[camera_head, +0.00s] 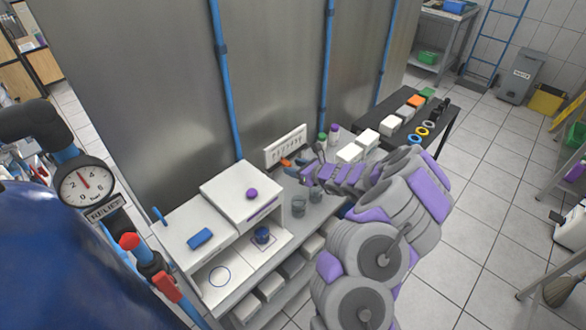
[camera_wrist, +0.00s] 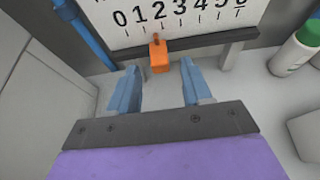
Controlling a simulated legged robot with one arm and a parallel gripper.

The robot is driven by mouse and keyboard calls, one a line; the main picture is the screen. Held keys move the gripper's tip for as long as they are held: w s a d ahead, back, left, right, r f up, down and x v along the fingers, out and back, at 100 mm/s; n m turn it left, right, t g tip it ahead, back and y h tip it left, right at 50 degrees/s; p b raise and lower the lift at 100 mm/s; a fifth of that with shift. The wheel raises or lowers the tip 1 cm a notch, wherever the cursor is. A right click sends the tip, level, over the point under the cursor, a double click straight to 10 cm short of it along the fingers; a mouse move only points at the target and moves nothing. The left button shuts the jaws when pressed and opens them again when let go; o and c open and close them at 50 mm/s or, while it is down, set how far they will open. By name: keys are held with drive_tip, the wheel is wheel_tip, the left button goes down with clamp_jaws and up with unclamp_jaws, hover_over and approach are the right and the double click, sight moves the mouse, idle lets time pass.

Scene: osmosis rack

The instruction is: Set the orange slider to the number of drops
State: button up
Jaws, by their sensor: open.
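The orange slider (camera_wrist: 158,58) sits on the rail below a white number scale (camera_wrist: 185,18); its pointer is near the 2. In the head view the slider (camera_head: 286,163) is small beneath the scale board (camera_head: 286,147). My gripper (camera_wrist: 160,72) is open, with its blue fingers on either side of the slider's lower end in the wrist view. I cannot tell how far the slider is from the fingertips in depth. In the head view my gripper (camera_head: 295,166) is partly hidden by my arm. No drops can be made out.
A white box with a purple knob (camera_head: 252,193) and a blue container (camera_head: 262,235) stand to the left on the bench. A green-capped bottle (camera_wrist: 296,50) is right of the scale. A blue pipe (camera_wrist: 82,30) runs left of it.

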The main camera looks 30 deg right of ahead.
drive_tip(key=shift+x, duration=0.75)
drive_tip(key=shift+d, duration=0.1)
drive_tip(key=shift+c, duration=0.2)
clamp_jaws()
